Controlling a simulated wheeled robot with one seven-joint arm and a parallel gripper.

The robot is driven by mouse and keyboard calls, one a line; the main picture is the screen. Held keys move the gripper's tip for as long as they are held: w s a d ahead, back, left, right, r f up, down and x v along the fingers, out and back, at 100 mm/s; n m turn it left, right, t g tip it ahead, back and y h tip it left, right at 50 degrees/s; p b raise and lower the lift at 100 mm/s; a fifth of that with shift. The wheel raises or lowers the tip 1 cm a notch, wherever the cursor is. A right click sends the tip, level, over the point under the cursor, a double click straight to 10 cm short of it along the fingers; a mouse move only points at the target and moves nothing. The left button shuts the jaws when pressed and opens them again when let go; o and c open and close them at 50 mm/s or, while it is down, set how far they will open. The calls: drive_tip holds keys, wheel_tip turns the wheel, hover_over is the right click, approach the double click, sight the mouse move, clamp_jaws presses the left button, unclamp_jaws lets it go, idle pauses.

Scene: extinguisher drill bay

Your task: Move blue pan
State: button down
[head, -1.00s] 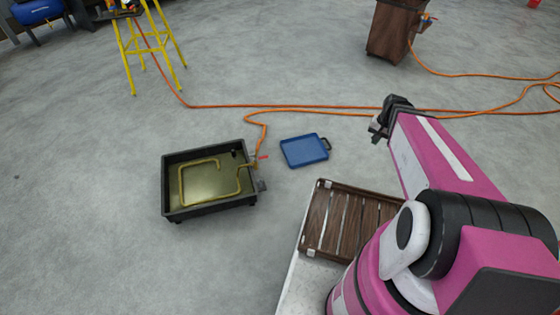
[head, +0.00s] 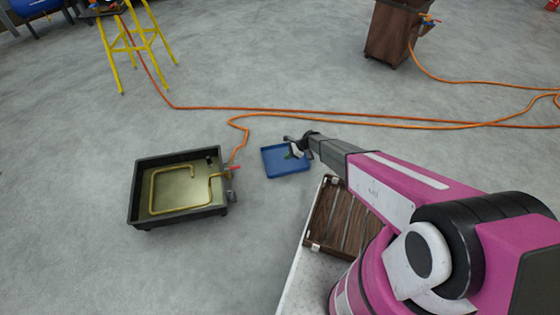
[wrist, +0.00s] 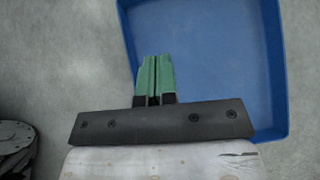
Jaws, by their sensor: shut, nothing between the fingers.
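The blue pan (head: 284,163) is a shallow, square tray lying on the grey floor, in the middle of the head view. Its handle, on the right side, is hidden behind my arm. My gripper (head: 291,152) is over the pan's upper right part in the head view. In the wrist view the pan (wrist: 215,55) fills the upper right. The green fingertips of my gripper (wrist: 155,62) are pressed together and empty, over the left part of the pan. I cannot tell how high above the pan they are.
A black tray with a brass pipe loop (head: 180,213) stands left of the pan. A slatted wooden crate (head: 333,222) is in front, beside my arm. Orange hoses (head: 345,115) run across the floor behind. A yellow stand (head: 138,55) and a brown cabinet (head: 393,32) are farther back.

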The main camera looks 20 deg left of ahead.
approach(270, 170)
drive_tip(key=x, duration=0.4)
drive_tip(key=shift+a, duration=0.1)
drive_tip(key=a, duration=0.1)
drive_tip(key=s+a, duration=0.1)
drive_tip(key=shift+s+a+r, duration=0.15)
drive_tip(key=shift+s+a, duration=0.15)
drive_tip(key=shift+s, duration=0.05)
drive_tip(key=shift+s+a, duration=0.2)
drive_tip(key=shift+a, duration=0.15)
drive_tip(key=shift+a, duration=0.2)
drive_tip(key=s+a, duration=0.3)
drive_tip(key=a, duration=0.2)
drive_tip(key=s+a, duration=0.4)
drive_tip(key=a, duration=0.2)
drive_tip(key=s+a, duration=0.3)
drive_tip(key=a, duration=0.3)
drive_tip(key=shift+s, duration=0.3)
